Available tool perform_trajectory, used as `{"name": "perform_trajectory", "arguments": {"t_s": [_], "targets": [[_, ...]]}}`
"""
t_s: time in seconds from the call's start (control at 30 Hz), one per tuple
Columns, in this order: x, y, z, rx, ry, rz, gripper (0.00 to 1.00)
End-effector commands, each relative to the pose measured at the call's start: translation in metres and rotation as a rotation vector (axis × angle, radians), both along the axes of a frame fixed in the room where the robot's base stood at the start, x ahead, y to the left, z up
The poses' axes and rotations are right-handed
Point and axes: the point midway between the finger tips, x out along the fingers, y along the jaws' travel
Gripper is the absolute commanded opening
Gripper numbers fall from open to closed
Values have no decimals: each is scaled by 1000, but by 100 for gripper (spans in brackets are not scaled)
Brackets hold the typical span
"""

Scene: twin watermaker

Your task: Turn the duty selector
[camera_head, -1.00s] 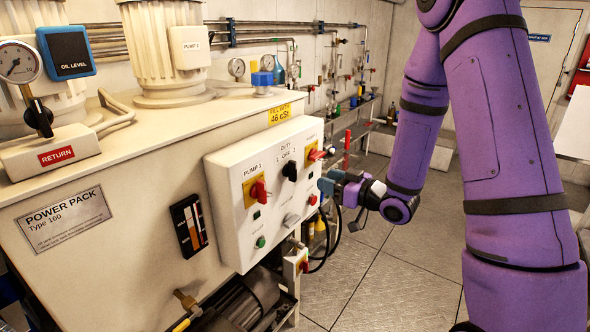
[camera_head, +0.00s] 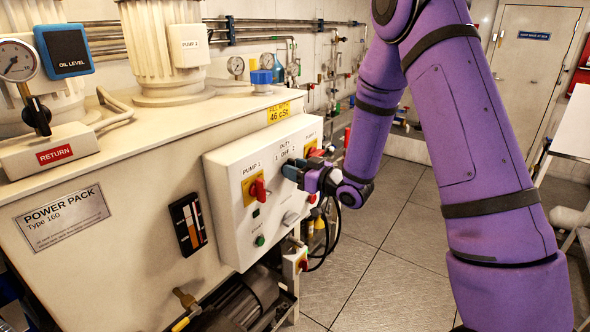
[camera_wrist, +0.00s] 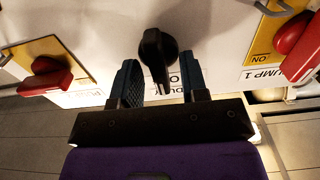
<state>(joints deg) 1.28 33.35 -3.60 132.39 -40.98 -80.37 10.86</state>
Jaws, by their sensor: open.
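The duty selector is a black knob (camera_wrist: 154,55) on the white control box (camera_head: 228,204), under the "DUTY 1 OFF 2" label. In the wrist view it sits between the two blue-grey fingers of my gripper (camera_wrist: 158,82), with a gap on at least the left side; whether the right finger touches it I cannot tell. In the head view my gripper (camera_head: 293,171) is at the panel and hides the knob. The jaws are open.
A red switch on a yellow plate (camera_head: 257,190) labelled PUMP 1 is left of the selector. Another red switch (camera_wrist: 49,77) on yellow is on the other side. A green button (camera_head: 260,240) is below. Open floor (camera_head: 395,265) lies right of the panel.

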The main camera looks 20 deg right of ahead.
Motion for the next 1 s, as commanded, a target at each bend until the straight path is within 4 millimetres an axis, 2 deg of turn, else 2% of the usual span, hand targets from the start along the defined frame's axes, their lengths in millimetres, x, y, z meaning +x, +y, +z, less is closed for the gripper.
{"name": "perform_trajectory", "arguments": {"t_s": [0.27,0.43,0.47,0.77,1.0], "targets": [[1,1,0,0,0,0,40],[1,1,0,0,0,0,4],[1,1,0,0,0,0,0],[1,1,0,-17,-12,0,0],[0,1,0,-106,-77,-1,0]]}}
